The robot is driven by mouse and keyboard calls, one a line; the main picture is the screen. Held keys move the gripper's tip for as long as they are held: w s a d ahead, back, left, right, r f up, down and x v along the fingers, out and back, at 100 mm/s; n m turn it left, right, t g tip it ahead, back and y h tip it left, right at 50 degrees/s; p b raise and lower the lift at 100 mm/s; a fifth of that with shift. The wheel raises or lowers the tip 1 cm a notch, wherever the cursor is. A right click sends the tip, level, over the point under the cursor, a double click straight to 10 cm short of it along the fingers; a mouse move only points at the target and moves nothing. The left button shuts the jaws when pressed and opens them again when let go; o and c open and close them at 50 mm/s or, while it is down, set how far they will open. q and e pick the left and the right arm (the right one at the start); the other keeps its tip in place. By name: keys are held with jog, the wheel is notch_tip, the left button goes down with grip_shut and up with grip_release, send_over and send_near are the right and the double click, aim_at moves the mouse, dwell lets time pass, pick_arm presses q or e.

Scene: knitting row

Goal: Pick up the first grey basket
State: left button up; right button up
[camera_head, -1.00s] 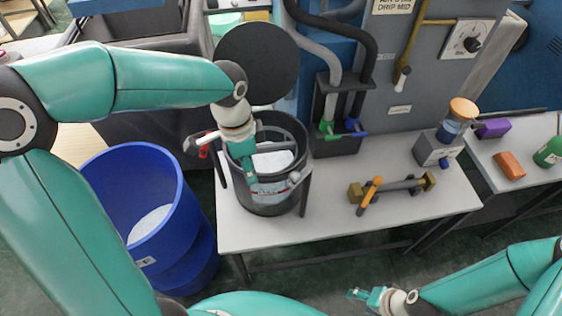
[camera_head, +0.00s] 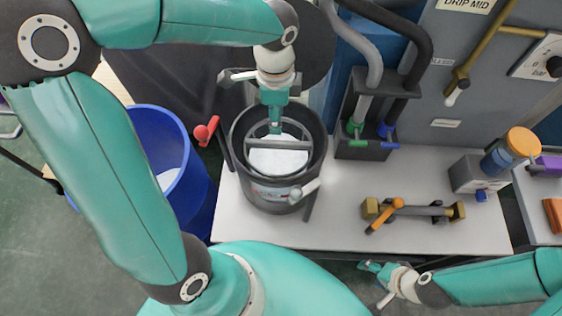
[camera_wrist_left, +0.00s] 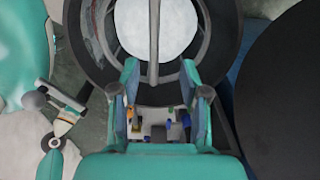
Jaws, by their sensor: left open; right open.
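A dark grey round basket (camera_head: 243,177) stands on the white table in the head view. A bar crosses its open top, and a pale round surface shows inside. The left wrist view shows its rim (camera_wrist_left: 225,35) and the bar (camera_wrist_left: 153,45). My left gripper (camera_head: 275,128) is above the far part of the basket's opening, pointing down. Its open fingers in the left wrist view (camera_wrist_left: 159,75) are apart, with the bar lined up between them; I cannot tell if they touch it. My right gripper (camera_head: 372,278) is open and empty at the table's front edge.
A blue barrel (camera_head: 195,195) stands left of the table (camera_head: 345,228). A black disc (camera_head: 318,60) is behind the basket. Hoses in a dark holder (camera_head: 365,110), a brass-ended tool (camera_head: 430,211) and a grey box with an orange-topped jar (camera_head: 515,145) are to the right.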

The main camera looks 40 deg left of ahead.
aim_at(279, 148)
pick_arm(q)
jog(key=f, duration=1.1)
jog(key=shift+s+d+f, duration=0.15)
jog(key=shift+s+d, duration=0.1)
jog(key=shift+d, duration=0.15)
jog(key=shift+f, duration=0.45)
jog(key=shift+w, duration=0.15)
grip_shut()
